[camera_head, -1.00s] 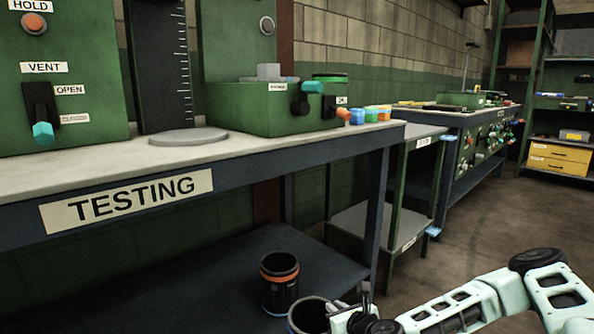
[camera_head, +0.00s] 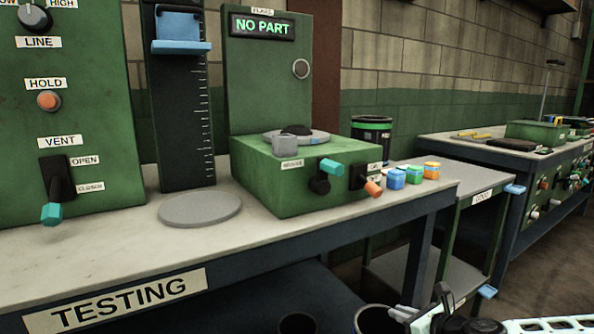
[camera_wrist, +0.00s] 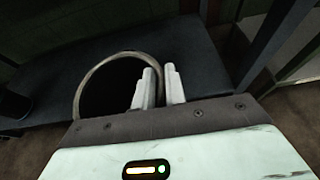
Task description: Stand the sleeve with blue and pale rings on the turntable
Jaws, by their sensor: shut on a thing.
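The sleeve in my gripper (camera_head: 404,313) is a dark open-topped cylinder with a pale rim (camera_head: 362,309), cut off by the bottom edge of the head view. Its outer rings are hidden there. In the wrist view my gripper (camera_wrist: 160,88) is shut on the right side of this sleeve's rim (camera_wrist: 84,82); I look into its dark inside. The turntable appears to be the grey disc (camera_head: 318,139) with a dark centre, on top of a green box (camera_head: 300,185). It is empty. A sign (camera_head: 263,27) behind it reads NO PART.
Another dark sleeve (camera_head: 297,324) stands low, left of the held one. A green-ringed black sleeve (camera_head: 372,126) stands behind the box. A lower grey disc (camera_head: 200,209) sits bare on the bench (camera_head: 100,245).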

